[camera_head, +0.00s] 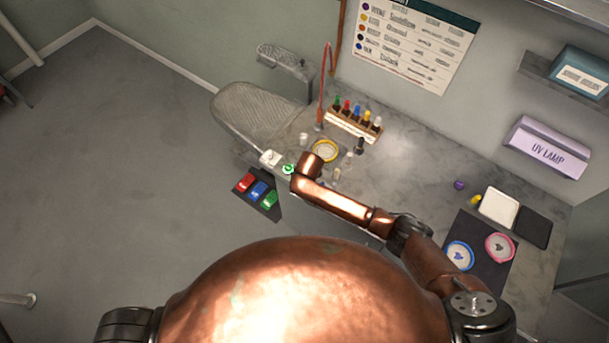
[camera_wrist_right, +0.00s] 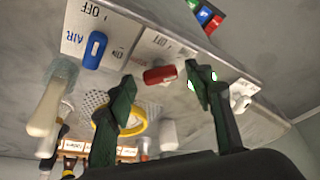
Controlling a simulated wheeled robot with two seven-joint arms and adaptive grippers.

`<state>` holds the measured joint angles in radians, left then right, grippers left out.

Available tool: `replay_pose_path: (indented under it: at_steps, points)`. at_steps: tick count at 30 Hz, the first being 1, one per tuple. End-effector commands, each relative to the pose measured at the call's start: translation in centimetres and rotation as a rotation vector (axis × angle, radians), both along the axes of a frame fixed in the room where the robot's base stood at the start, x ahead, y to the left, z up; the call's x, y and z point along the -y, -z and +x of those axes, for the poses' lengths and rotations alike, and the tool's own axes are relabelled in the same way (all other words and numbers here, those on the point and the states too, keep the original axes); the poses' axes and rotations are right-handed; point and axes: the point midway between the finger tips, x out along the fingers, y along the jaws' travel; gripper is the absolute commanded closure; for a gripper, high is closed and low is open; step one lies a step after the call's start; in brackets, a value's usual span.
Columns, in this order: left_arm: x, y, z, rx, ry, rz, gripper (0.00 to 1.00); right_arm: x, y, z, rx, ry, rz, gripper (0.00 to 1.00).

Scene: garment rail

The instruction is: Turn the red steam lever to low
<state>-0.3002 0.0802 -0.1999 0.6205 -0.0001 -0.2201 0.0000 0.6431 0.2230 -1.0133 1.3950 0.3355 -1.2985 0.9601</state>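The red steam lever (camera_wrist_right: 160,75) shows in the right wrist view on a white plate (camera_wrist_right: 149,46) marked OFF. It lies nearly level across the picture, tilted slightly; its other markings are too small or hidden to read. My right gripper (camera_wrist_right: 160,80) is open, one dark green finger to each side of the lever, with gaps visible between fingers and lever. In the head view my copper right arm reaches over the bench and hides the red lever; the gripper itself is not clear there. My left gripper is not in view.
A blue lever (camera_wrist_right: 95,50) on an AIR plate is left of the red one, and a white lever (camera_wrist_right: 243,103) is right. A yellow-rimmed dish (camera_head: 325,150), a bottle rack (camera_head: 353,125) and small bottles stand close by. Coloured pedals (camera_head: 257,190) lie below the bench front.

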Motion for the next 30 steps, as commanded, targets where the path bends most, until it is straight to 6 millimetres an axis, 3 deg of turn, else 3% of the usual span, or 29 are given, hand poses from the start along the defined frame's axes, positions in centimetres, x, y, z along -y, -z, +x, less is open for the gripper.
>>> replay_pose_path:
  at_steps: [11,24,30]
  points:
    - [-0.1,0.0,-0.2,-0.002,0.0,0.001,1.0,-0.1,-0.6,-0.3,0.0,-0.001,0.002,0.51]
    - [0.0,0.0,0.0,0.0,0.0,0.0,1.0,0.5,-8.3,-3.4,0.002,-0.001,0.003,0.51]
    - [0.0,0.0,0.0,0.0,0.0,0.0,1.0,0.6,-10.5,-4.3,0.0,0.0,0.001,0.51]
